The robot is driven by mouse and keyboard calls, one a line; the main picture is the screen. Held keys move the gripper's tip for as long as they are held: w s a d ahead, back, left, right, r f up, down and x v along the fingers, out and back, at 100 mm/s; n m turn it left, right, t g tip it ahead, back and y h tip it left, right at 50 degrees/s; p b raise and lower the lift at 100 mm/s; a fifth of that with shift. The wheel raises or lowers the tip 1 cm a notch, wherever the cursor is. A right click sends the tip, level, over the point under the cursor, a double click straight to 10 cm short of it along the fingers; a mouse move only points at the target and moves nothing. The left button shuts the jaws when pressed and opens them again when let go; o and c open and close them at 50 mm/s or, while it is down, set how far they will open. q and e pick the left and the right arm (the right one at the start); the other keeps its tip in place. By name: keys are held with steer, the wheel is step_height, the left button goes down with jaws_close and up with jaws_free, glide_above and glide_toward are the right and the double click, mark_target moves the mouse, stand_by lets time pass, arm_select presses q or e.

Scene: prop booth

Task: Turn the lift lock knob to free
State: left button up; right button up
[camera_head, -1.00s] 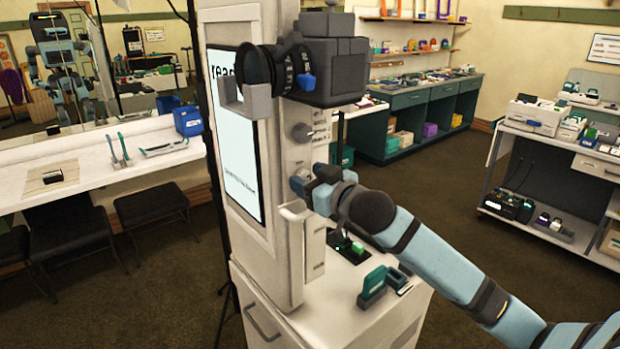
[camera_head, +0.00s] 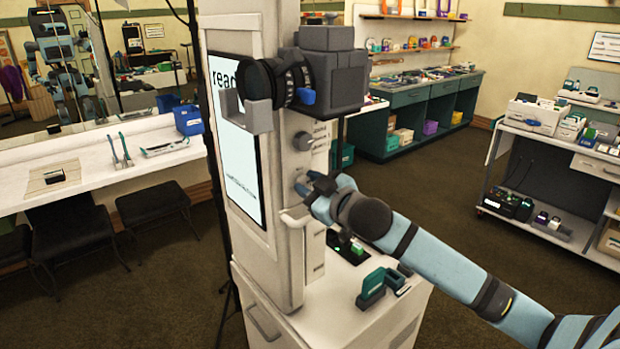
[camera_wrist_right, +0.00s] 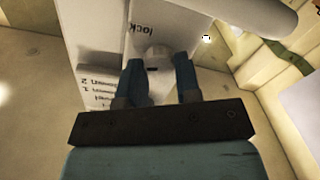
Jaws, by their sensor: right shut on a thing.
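The lift lock knob, a small pale round knob (camera_wrist_right: 157,56), sits on the stand's white face below the printed word "lock" in the right wrist view. My right gripper (camera_wrist_right: 158,68) has its two blue fingers on either side of it and is shut on it. In the head view my right gripper (camera_head: 308,188) reaches the side of the white column (camera_head: 288,250), and the knob is mostly hidden by its fingers. I cannot read which setting the knob points to. My left gripper is not in view.
A pale handle (camera_head: 294,219) sticks out just below the gripper. A green block-like holder (camera_head: 371,288) stands on the cabinet top.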

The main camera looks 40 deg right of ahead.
steer(key=n+p, duration=0.1)
steer(key=n, duration=0.1)
steer(key=shift+r+n+p, duration=0.15)
steer(key=shift+n+p, duration=0.25)
steer(key=n+p, duration=0.2)
steer(key=n, duration=0.1)
steer(key=shift+n, duration=0.3)
steer(key=n+p, duration=0.2)
steer(key=n, duration=0.1)
steer(key=shift+a+f+n+p, duration=0.15)
steer(key=shift+n+p, duration=0.75)
steer(key=shift+n, duration=1.2)
steer(key=shift+f+h, duration=0.1)
steer(key=shift+h, duration=0.2)
steer(key=o, duration=0.9)
steer(key=shift+o, duration=0.2)
